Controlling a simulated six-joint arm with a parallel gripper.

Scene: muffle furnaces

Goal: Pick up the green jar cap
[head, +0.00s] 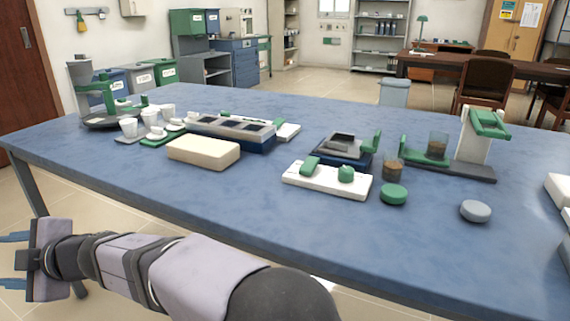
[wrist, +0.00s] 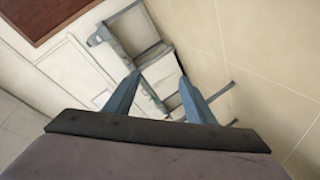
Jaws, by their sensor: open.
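The green jar cap (head: 394,194) is a round, flat-topped disc lying on the blue table (head: 290,230), right of centre in the head view. A small jar with brown contents (head: 393,170) stands just behind it. My gripper (head: 12,260) is at the far left of the head view, off the table's front left side, far from the cap. Its two blue-grey fingers are apart with nothing between them. The wrist view shows the open gripper (wrist: 159,76) facing the floor and furniture; the cap is not in that view.
A grey round cap (head: 475,211) lies right of the green one. A white block with green pieces (head: 325,180) is close on its left. Behind stand a dark device (head: 345,150) and a green-and-white stand (head: 475,145) with another jar. The table's front strip is clear.

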